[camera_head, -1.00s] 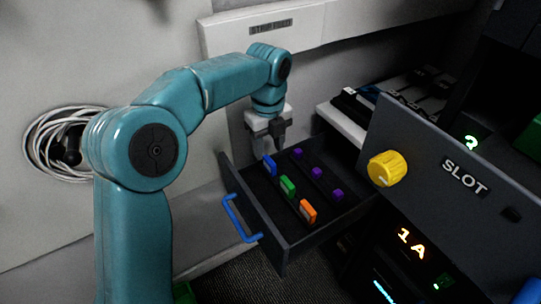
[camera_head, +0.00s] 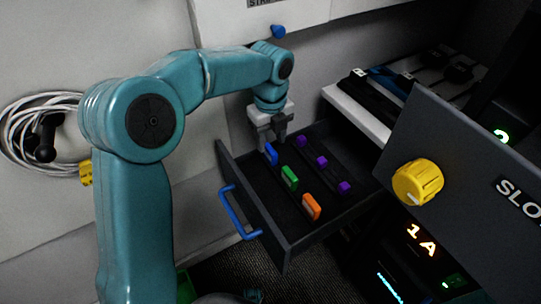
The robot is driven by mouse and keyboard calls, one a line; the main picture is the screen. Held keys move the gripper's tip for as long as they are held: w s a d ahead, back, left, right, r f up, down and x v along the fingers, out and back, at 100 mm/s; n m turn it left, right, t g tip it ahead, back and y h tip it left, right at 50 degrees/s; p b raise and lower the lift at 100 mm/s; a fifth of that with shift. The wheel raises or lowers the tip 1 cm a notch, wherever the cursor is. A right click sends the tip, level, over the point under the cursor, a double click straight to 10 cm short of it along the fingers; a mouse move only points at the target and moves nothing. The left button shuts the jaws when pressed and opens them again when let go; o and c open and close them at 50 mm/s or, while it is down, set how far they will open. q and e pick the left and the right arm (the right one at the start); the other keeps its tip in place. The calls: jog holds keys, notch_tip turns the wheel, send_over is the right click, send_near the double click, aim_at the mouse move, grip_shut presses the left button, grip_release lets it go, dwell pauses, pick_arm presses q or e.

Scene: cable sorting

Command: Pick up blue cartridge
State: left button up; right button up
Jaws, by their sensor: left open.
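The blue cartridge (camera_head: 271,154) stands at the back left of an open dark drawer (camera_head: 272,222), in a row with a green cartridge (camera_head: 289,178) and an orange cartridge (camera_head: 311,207). My left gripper (camera_head: 272,145) points down over the drawer's back left part, with its fingertips right at the blue cartridge. It is open. Whether the fingers touch the cartridge or stand on both sides of it, I cannot tell. My right gripper is not in view.
Several purple pieces (camera_head: 322,161) form a second row in the drawer. The drawer has a blue handle (camera_head: 239,213). To the right are a dark panel with a yellow knob (camera_head: 418,182) and a white shelf (camera_head: 357,121) with dark items. A coiled cable (camera_head: 40,135) hangs at left.

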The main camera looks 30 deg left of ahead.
aim_at(270, 149)
pick_arm(q)
notch_tip(270, 149, down, 5)
jog(key=shift+w+f+b, duration=0.1)
jog(key=shift+f+b, duration=0.1)
jog(key=shift+b, duration=0.7)
jog(key=shift+r, duration=0.1)
grip_shut()
jog(key=shift+r, duration=0.1)
